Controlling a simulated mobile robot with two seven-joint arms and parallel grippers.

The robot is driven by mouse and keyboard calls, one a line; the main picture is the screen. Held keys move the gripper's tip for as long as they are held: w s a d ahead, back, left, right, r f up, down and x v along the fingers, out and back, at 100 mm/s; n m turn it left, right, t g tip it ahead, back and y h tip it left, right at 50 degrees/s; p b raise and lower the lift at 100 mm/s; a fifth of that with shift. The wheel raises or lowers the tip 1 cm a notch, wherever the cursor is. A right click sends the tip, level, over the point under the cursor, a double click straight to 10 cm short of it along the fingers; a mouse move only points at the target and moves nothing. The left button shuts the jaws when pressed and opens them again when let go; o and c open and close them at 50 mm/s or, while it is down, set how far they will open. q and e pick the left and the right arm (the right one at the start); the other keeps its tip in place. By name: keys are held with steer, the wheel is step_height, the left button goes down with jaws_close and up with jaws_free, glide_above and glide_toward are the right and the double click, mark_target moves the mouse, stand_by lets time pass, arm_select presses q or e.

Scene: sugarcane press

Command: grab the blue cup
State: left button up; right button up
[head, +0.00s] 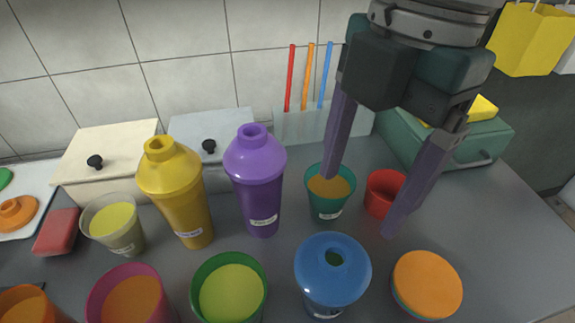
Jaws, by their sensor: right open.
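The blue cup (332,269) stands upright on the grey counter at the front, right of centre. It has a rounded blue top with a dark hole in it, and its lower part shows below the top. My right gripper (360,206) comes down from the upper right with its two purple fingers spread wide and nothing held. Its fingertips are behind and above the blue cup in the picture, apart from it. One finger overlaps the rim of a teal cup (329,208); I cannot tell whether they touch. My left gripper is not in view.
A red cup (380,199) shows between the fingers. An orange-lidded container (427,283) is right of the blue cup, a green cup (229,290) left. Purple (256,185) and yellow (178,195) bottles stand behind left. The counter's right side (500,235) is clear.

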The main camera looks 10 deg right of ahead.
mark_target(339, 247)
steer(key=f, duration=0.6)
steer(key=a+f, duration=0.1)
steer(key=f, duration=0.3)
steer(key=shift+s, duration=0.4)
jaws_close()
steer(key=shift+r, duration=0.1)
stand_by(0.8)
